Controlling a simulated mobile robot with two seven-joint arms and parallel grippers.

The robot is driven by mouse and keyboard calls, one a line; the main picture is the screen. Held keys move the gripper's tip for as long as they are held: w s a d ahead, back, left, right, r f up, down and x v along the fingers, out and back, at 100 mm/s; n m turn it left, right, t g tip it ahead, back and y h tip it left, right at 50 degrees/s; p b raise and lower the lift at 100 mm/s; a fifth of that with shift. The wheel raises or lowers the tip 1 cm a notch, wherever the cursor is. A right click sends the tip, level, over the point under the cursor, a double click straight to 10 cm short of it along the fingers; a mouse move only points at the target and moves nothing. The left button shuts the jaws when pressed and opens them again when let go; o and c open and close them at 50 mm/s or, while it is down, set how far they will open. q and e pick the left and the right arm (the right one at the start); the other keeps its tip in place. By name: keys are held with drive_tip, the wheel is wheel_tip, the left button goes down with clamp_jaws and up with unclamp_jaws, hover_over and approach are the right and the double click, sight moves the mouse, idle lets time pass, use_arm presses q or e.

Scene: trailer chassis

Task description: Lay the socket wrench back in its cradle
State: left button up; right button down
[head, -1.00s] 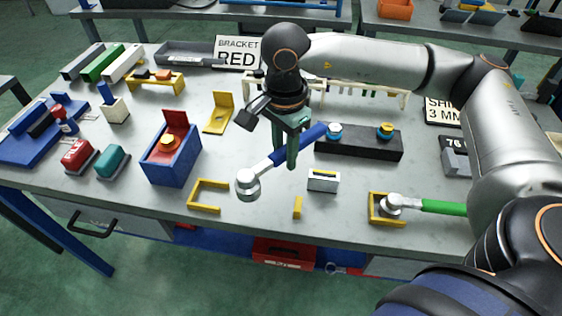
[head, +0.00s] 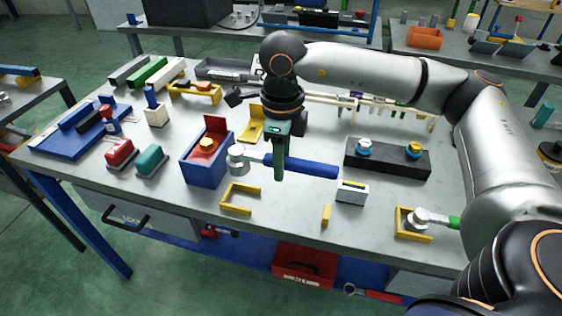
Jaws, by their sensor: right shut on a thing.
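The socket wrench has a blue handle (head: 312,167) and a round silver head (head: 237,157). My right gripper (head: 279,168) is shut on it near the head end of the handle. The wrench is above the table, with its head to the left and its handle to the right. A yellow U-shaped bracket (head: 228,208) lies empty on the table below the head, and a small yellow post (head: 326,215) stands to its right; together they look like the cradle. A similar yellow bracket (head: 402,233) at the right holds a green-handled wrench (head: 432,218). My left gripper is out of view.
The table's front edge runs close to the bracket.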

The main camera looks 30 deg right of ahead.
wheel_tip(320, 180, down, 6)
drive_tip(key=b, duration=0.6)
drive_tip(key=shift+f, duration=0.25)
wheel_tip(320, 180, down, 2)
drive_tip(key=shift+f+b, duration=0.15)
drive_tip(key=shift+b, duration=0.8)
drive_tip(key=shift+f+b, duration=0.55)
drive_tip(key=shift+f, duration=0.1)
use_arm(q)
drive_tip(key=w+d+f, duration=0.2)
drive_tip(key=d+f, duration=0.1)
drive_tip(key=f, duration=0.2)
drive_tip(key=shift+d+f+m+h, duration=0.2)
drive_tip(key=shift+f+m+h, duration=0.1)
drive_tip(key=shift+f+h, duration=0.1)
use_arm(e)
drive_tip(key=shift+f, duration=0.1)
